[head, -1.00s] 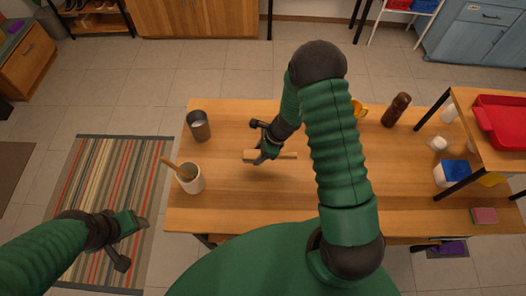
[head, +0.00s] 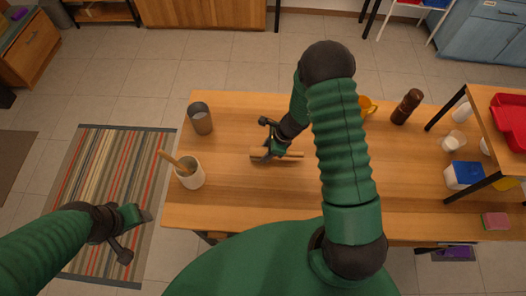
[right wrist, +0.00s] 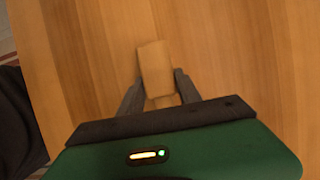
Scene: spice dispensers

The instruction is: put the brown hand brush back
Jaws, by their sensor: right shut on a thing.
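The brown hand brush (head: 291,155) shows as a light-brown wooden piece over the middle-left of the table in the head view. My right gripper (head: 268,153) is shut on it. In the right wrist view, the brush's block-like end (right wrist: 154,66) sticks out beyond the two fingers (right wrist: 158,92), with a narrower part between them. I cannot tell whether it touches the table. My left gripper (head: 146,216) hangs over the striped rug, left of the table and away from the brush; its finger gap is not clear.
A white crock (head: 191,175) with a wooden utensil and a dark grey cup (head: 201,120) stand at the table's left end. A brown mill (head: 406,107) and a yellow mug (head: 368,106) stand at the back. A raised shelf with a red tray (head: 512,120) is at right. The front middle is clear.

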